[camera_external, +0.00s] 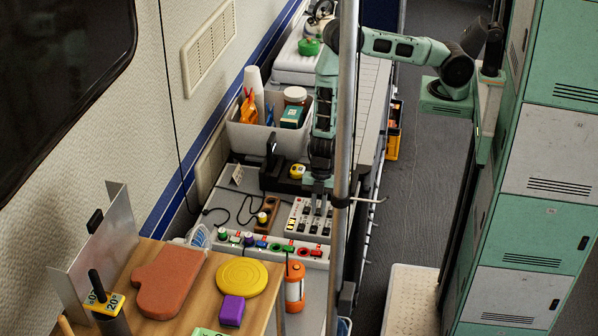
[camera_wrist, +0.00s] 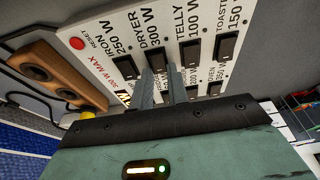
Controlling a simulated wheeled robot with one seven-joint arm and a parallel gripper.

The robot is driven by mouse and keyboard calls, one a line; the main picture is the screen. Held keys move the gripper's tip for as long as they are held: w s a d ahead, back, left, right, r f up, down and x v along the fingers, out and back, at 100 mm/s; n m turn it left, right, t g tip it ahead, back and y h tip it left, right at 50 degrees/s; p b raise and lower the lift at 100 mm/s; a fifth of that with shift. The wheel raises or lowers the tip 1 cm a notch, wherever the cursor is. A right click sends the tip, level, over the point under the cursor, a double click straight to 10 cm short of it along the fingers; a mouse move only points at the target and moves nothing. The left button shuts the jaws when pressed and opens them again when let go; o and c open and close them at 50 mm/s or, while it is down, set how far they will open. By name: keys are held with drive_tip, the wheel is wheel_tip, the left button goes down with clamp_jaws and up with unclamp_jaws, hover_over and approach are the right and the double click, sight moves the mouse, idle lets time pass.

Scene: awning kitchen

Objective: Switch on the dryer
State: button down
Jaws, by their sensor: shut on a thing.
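The white switch panel (camera_external: 296,214) lies on the grey counter, below my gripper (camera_external: 318,200). In the wrist view it has black rocker switches with printed labels. The dryer switch (camera_wrist: 156,58) sits under the "DRYER 300 W" label, between the iron switch (camera_wrist: 118,68) and the telly switch (camera_wrist: 190,53). My gripper (camera_wrist: 160,76) reaches down to the panel with its fingertips at either side of the dryer switch, shut on it. The fingers partly hide this switch and the row behind it. I cannot tell whether the dryer switch is on or off.
A red reset button (camera_wrist: 78,43) is on the panel's corner. A wooden socket block (camera_external: 267,214) with cables lies left of the panel. A strip with coloured plugs (camera_external: 270,248) runs in front. A metal pole (camera_external: 346,120) stands close to my arm.

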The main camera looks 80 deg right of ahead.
drive_tip(key=shift+a+h, duration=0.2)
drive_tip(key=shift+h, duration=0.6)
drive_tip(key=c, duration=1.6)
unclamp_jaws()
drive_tip(key=shift+c, duration=0.2)
wheel_tip(320, 180, up, 17)
drive_tip(key=d+b, duration=0.2)
drive_tip(key=b, duration=0.1)
drive_tip(key=shift+d+r, duration=0.15)
